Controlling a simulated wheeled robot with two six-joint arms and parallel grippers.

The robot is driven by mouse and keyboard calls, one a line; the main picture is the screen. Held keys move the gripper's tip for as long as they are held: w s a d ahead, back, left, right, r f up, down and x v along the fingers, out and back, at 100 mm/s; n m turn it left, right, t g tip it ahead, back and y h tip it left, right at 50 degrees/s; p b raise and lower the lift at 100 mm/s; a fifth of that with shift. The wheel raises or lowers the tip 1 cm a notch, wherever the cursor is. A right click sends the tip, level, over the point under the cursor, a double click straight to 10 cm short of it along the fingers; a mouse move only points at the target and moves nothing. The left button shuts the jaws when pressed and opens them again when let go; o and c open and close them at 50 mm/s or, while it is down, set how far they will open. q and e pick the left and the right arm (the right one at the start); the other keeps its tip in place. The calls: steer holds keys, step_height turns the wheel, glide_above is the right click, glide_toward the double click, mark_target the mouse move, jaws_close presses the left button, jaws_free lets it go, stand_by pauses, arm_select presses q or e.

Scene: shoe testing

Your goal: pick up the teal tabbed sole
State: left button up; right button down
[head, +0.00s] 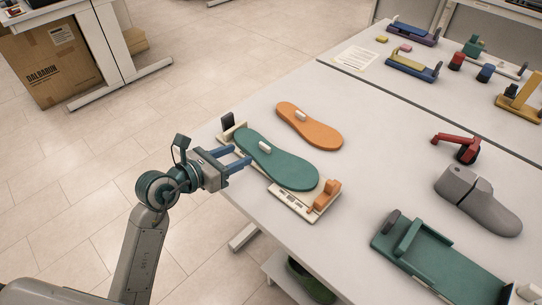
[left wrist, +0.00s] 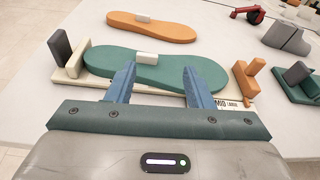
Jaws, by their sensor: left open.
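The teal tabbed sole (head: 285,168) lies on a cream fixture (head: 290,203) near the table's left edge, with a small white tab (head: 266,148) standing on its top. In the left wrist view the teal sole (left wrist: 180,72) lies just beyond the blue fingers, with its white tab (left wrist: 146,58) between their lines. My left gripper (head: 234,160) is open and empty at the sole's near left side, its fingers pointing toward the sole. The left wrist view also shows the open left gripper (left wrist: 161,78). Whether the fingertips touch the sole I cannot tell. My right gripper is not visible.
An orange sole (head: 312,128) with a white tab lies just behind the teal one. The fixture carries a dark block (head: 228,121) and an orange block (head: 326,193). A grey shoe last (head: 477,200), a red clamp (head: 461,147) and a green fixture (head: 435,262) stand to the right.

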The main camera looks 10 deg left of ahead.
mark_target(263, 147)
arm_select(q)
steer(key=shift+w+a+f+g+y, duration=0.15)
steer(key=shift+a+f+g+y, duration=0.15)
steer(key=shift+f, duration=0.2)
steer(key=shift+w+a+f+g+y, duration=0.2)
steer(key=shift+f+y, duration=0.1)
steer(key=shift+f, duration=0.15)
steer(key=p+x, duration=0.1)
steer(key=x, duration=0.4)
steer(key=shift+d, duration=0.1)
steer(key=p+x, duration=0.2)
steer(key=x, duration=0.2)
steer(key=shift+w+p, duration=0.35)
steer(key=shift+w, duration=0.05)
steer(key=shift+w+d+f, duration=0.25)
steer(key=shift+w, duration=0.05)
steer(key=shift+c, duration=0.2)
steer(key=c, duration=0.8)
